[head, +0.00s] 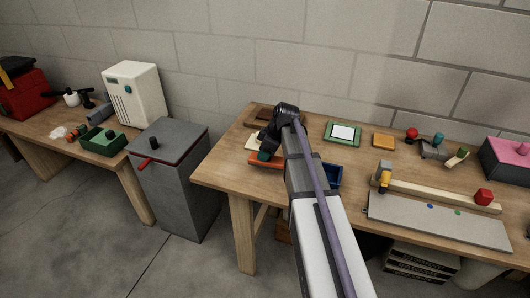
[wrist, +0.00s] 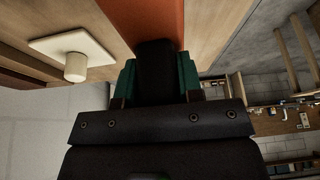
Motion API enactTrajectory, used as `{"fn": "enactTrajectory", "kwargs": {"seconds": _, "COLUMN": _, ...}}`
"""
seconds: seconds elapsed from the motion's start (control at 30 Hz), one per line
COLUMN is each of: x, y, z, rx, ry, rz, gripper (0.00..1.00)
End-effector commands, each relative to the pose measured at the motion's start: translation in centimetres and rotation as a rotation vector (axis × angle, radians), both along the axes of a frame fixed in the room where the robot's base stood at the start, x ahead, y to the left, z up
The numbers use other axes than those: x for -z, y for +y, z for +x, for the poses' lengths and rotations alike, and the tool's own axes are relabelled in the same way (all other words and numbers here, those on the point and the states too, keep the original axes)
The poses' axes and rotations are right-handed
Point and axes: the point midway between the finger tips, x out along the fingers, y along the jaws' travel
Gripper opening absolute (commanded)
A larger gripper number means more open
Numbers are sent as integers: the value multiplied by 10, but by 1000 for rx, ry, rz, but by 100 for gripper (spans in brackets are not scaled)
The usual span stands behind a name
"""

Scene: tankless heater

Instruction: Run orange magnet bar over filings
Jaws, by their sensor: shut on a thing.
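An orange bar (head: 262,166) shows near the left end of the right-hand bench. In the wrist view the orange bar (wrist: 157,20) runs up from between the green fingers of my gripper (wrist: 157,75). My gripper (head: 266,152) is shut on the bar at the bench's left end. My arm hides part of the bench around it. A gap between bar and bench top cannot be judged.
A pale square plate with a knob (wrist: 75,60) is beside the bar. A blue tray (head: 332,176) lies right of my arm. A grey plate (head: 435,219) with a wooden rail is farther right. A grey cabinet (head: 170,190) stands between the benches.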

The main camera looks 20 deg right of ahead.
Motion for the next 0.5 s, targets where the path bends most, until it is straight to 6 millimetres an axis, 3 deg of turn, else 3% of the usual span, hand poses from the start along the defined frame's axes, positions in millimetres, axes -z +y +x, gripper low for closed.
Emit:
{"fn": "enactTrajectory", "kwargs": {"seconds": 0.03, "x": -14, "y": 0, "z": 0, "rx": 0, "ry": 0, "rz": 0, "gripper": 15}}
{"fn": "enactTrajectory", "kwargs": {"seconds": 0.1, "x": -20, "y": 0, "z": 0, "rx": 0, "ry": 0, "rz": 0, "gripper": 15}}
{"fn": "enactTrajectory", "kwargs": {"seconds": 0.37, "x": -18, "y": 0, "z": 0, "rx": 0, "ry": 0, "rz": 0, "gripper": 15}}
{"fn": "enactTrajectory", "kwargs": {"seconds": 0.5, "x": -25, "y": 0, "z": 0, "rx": 0, "ry": 0, "rz": 0, "gripper": 15}}
